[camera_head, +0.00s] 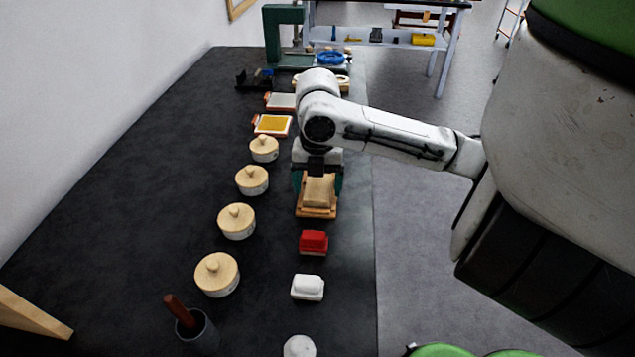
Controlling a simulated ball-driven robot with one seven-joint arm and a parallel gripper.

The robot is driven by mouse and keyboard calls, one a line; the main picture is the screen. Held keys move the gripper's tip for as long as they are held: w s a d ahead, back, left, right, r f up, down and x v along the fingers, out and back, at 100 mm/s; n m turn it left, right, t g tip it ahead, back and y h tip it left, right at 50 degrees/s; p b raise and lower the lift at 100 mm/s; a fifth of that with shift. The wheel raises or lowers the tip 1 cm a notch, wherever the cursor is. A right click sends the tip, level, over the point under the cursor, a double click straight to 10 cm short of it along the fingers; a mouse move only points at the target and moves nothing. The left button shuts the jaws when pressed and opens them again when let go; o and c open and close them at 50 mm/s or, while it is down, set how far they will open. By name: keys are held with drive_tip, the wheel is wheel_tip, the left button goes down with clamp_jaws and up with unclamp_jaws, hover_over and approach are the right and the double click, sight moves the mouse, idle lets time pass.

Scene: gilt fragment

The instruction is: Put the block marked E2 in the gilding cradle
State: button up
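My gripper (318,184) points down over the right part of the dark table, with a teal finger at each side of a pale tan block (319,191). The fingers look spread a little wider than the block, so the gripper appears open around it. The block sits on or just above a wooden holder (316,212), which may be the gilding cradle. Contact beneath the block is hard to see. No E2 mark is legible, and the gripper hides the block's far part.
A red block-shaped dish (313,242) and a white one (308,287) stand nearer. Several lidded pots (237,222) line the left, with a dark cup (197,332) in front. Orange trays (272,124) and a green press (284,35) stand farther back. The table's left part (120,210) is clear.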

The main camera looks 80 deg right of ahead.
sight(318, 188)
wheel_tip(318, 188, up, 12)
drive_tip(key=shift+r+p, duration=0.15)
drive_tip(key=shift+p, duration=0.75)
idle(1.1)
